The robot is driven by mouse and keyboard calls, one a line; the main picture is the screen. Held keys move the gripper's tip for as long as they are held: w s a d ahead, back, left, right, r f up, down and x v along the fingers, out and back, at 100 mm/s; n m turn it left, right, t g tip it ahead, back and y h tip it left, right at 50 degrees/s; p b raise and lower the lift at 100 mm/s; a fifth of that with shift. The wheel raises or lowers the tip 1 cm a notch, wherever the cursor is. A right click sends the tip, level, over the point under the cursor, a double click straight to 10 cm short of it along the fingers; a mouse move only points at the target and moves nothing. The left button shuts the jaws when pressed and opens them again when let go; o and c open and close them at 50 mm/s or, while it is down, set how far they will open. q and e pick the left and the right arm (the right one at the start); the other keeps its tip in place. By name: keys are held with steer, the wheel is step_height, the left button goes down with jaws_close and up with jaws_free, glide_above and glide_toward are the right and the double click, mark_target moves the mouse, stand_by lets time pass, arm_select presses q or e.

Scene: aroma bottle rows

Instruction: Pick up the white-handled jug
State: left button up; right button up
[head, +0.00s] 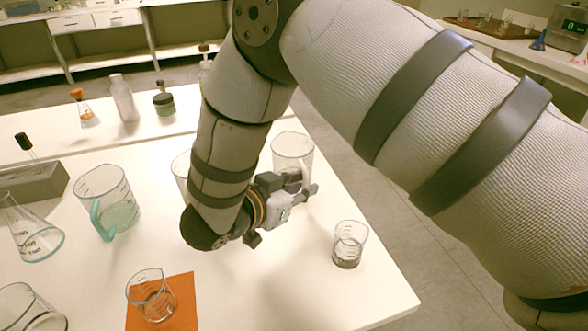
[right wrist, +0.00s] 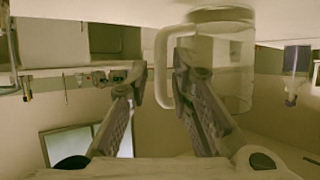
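The white-handled jug (head: 291,147) is a clear glass jug standing near the right edge of the white table, just beyond my right gripper (head: 308,188). Its lower part is partly hidden by the gripper. In the right wrist view the jug (right wrist: 232,75) appears upside down, with its pale handle (right wrist: 160,70) between the two fingertips of my right gripper (right wrist: 160,75). The fingers are apart, and I cannot tell whether either touches the handle. My left gripper is not in view.
A jug with a teal handle (head: 118,207) stands at left. Another glass vessel (head: 181,168) is mostly hidden behind my arm. A small beaker (head: 349,243) stands at front right, another (head: 152,294) on an orange mat (head: 187,312). Bottles (head: 123,98) line the back.

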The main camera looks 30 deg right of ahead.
steer(key=shift+x, duration=1.05)
jaws_close()
steer(key=shift+r, duration=0.2)
